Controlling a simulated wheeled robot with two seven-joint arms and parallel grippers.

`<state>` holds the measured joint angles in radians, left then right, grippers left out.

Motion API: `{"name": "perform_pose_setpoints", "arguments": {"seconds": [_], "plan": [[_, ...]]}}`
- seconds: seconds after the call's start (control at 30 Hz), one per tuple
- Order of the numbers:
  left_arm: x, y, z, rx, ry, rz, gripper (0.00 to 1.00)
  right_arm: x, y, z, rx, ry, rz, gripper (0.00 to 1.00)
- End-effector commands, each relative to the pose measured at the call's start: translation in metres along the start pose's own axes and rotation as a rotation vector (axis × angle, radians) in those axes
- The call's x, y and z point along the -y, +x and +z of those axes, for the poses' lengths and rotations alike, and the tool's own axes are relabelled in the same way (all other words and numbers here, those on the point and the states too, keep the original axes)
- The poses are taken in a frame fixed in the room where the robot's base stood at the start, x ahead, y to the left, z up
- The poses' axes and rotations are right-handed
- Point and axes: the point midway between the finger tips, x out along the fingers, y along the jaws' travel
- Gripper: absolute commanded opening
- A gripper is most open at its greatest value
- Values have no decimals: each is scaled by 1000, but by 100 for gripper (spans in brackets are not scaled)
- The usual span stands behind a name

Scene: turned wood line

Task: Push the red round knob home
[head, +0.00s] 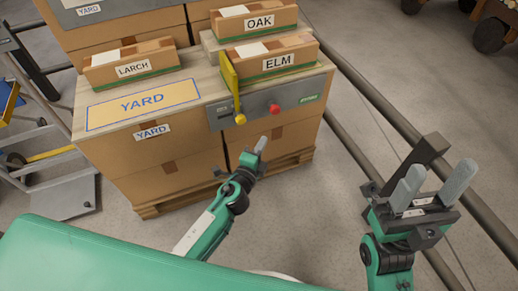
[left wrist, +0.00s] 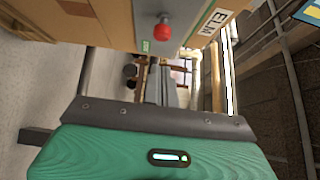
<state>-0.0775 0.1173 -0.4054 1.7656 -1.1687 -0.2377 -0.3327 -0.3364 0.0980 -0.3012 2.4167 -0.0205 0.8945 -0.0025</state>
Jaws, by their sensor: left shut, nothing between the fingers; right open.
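The red round knob (head: 275,108) is on the front of a grey panel (head: 255,112), on the near side of the carton stack. It also shows at the top of the left wrist view (left wrist: 162,31), on a short stem. My left gripper (head: 262,144) is shut and empty, a little below and in front of the knob, apart from it in the head view. A yellow round knob (head: 240,119) is left of the red one on the same panel. My right gripper (head: 438,172) is open and empty, off to the right.
A yellow upright plate (head: 229,76) stands above the yellow knob. Trays labelled LARCH (head: 132,68), OAK (head: 258,23) and ELM (head: 278,62) stand on the carton stack (head: 150,158). Dark rails (head: 370,92) run along the right. Floor is clear in front of the stack.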

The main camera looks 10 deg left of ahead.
Motion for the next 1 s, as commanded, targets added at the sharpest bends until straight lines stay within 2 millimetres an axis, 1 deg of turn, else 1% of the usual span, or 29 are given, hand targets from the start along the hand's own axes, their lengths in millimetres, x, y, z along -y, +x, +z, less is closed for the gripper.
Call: {"name": "perform_pose_setpoints", "arguments": {"seconds": [0.03, 0.1, 0.23, 0.83, 0.93, 0.97, 1.0], "plan": [[-1, -7, 0, 0, -1, 1, 0, 0, 0, 0, -1, 0, 0, 53], [-1, -13, -1, -1, -1, 1, 0, 0, 0, 0, -1, 0, 0, 53], [0, -20, -1, -1, 0, 1, 0, 0, 1, 0, -2, -1, -1, 53], [0, -22, -1, -3, -2, 0, 0, 0, 2, -1, -7, -1, -1, 53], [8, -24, -7, -32, -46, -16, 0, 0, 3, -1, -7, -1, 0, 53], [14, -26, -10, -52, -76, -27, 0, 0, 3, -1, -7, -1, 0, 53], [24, -29, -16, -88, -130, -48, 0, 0, 2, -1, -6, -1, 0, 53]]}}
